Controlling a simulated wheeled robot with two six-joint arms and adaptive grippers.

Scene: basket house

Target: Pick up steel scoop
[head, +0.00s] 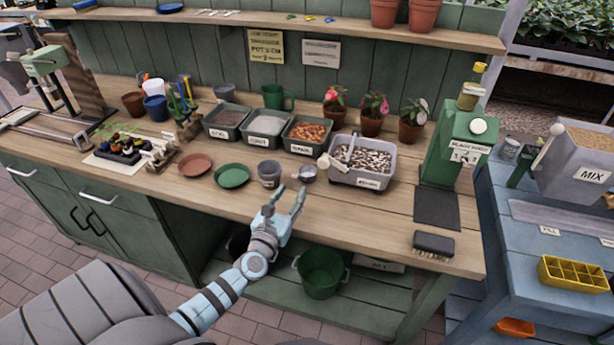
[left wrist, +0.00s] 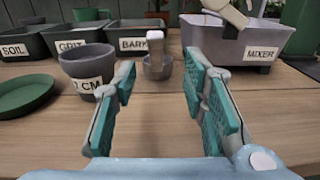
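The steel scoop (head: 307,174) is a small grey metal cup on the wooden bench, between a grey pot and the mixer bin. In the left wrist view the scoop (left wrist: 158,68) stands ahead, between the lines of my fingers, with a pale-tipped part rising above its cup. My left gripper (head: 290,192) is open and empty, just in front of the scoop at the bench's front edge. Its two teal-padded fingers (left wrist: 165,75) point toward the scoop and do not touch it. My right gripper is not in view.
The grey pot (head: 269,174) stands close left of the scoop. The mixer bin (head: 377,181), with a pale-handled tool on its rim, is close right. Green (head: 232,176) and terracotta saucers (head: 194,165) lie further left. Labelled trays stand behind. A brush (head: 433,246) lies at right.

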